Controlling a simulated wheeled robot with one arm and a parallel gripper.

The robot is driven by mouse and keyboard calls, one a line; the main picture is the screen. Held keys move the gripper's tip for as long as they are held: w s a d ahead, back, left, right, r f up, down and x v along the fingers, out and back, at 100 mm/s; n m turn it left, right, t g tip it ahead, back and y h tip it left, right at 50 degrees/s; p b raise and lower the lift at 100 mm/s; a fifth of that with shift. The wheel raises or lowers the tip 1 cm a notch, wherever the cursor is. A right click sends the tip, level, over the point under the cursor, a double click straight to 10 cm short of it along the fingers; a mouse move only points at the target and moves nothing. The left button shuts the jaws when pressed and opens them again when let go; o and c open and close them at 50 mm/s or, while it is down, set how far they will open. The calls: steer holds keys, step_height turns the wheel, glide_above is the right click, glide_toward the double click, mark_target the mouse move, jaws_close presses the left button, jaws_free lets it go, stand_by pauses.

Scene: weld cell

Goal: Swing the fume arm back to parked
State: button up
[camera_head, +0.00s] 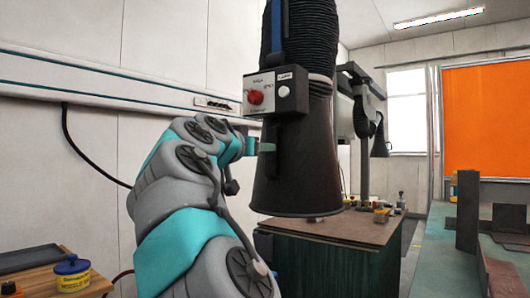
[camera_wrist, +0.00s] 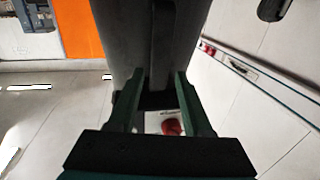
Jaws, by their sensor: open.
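The fume arm's black conical hood (camera_head: 310,165) hangs from a ribbed black hose (camera_head: 305,40) in the middle of the head view. A grey control box (camera_head: 290,85) with a red knob (camera_head: 255,97) sits on its upper side. My gripper (camera_head: 266,147) is at the hood's left side, below the box, by a dark upright handle (camera_head: 288,150). In the wrist view my gripper (camera_wrist: 158,82) is open, its fingers on either side of the dark handle bar (camera_wrist: 162,50). I cannot tell whether they touch it. The red knob (camera_wrist: 172,126) shows between the fingers.
A brown-topped bench (camera_head: 345,228) stands below and behind the hood, with small items and a black lamp-like fixture (camera_head: 380,145). A wooden table (camera_head: 70,280) with a blue-yellow tin (camera_head: 72,272) is at lower left. A wall rail (camera_head: 100,85) runs along the left wall.

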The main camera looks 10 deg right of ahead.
steer(key=shift+v, duration=1.35)
